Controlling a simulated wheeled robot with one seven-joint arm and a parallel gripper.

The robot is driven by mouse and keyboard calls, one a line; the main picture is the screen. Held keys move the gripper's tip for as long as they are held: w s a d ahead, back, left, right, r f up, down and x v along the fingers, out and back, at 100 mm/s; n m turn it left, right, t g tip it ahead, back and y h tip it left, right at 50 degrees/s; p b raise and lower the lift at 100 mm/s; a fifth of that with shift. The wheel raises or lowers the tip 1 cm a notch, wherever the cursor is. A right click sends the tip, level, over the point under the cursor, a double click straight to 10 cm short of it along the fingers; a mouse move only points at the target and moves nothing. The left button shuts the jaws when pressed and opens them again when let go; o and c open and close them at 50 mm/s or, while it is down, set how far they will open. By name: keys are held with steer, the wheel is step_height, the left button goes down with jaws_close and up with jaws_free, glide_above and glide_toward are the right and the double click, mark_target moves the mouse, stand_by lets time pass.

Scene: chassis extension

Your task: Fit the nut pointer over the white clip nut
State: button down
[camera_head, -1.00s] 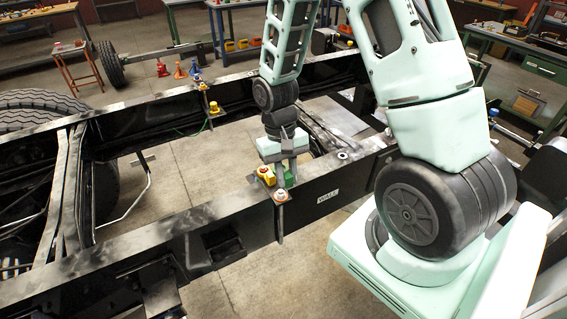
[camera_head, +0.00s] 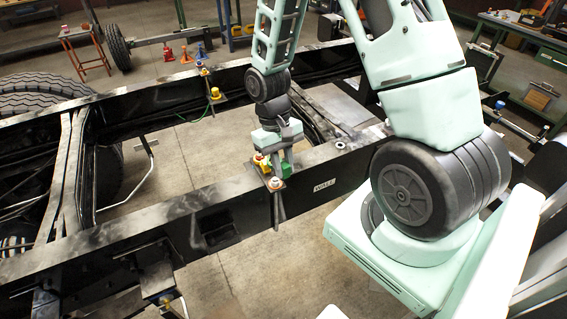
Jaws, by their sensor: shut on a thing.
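My gripper (camera_head: 279,160) points down at the near black chassis rail, beside the "WALL" label. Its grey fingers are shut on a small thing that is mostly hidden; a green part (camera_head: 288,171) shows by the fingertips. I cannot tell for sure whether this is the nut pointer. A clamp-like piece with an orange and pale top (camera_head: 275,183) sits on the rail's near edge, just in front of the fingers. A yellow and red piece (camera_head: 261,162) is just left of the fingers. I cannot make out the white clip nut for certain; the fingers may hide it.
The near rail (camera_head: 140,225) runs across the view, with brackets below it at the left. The far rail (camera_head: 150,82) carries similar yellow and orange pieces (camera_head: 215,92). A tyre (camera_head: 40,104) stands at the left. Open floor shows between the rails.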

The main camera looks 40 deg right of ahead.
steer(key=shift+f+b, duration=2.65)
steer(key=shift+f, duration=1.4)
steer(key=c, duration=1.2)
jaws_free()
steer(key=shift+r, duration=0.1)
steer(key=a+b+v, duration=0.1)
steer(key=b+v, duration=0.1)
steer(key=v, duration=1.5)
steer(key=shift+d+r+b, duration=0.2)
steer(key=shift+d+b, duration=0.15)
steer(key=shift+d, duration=0.15)
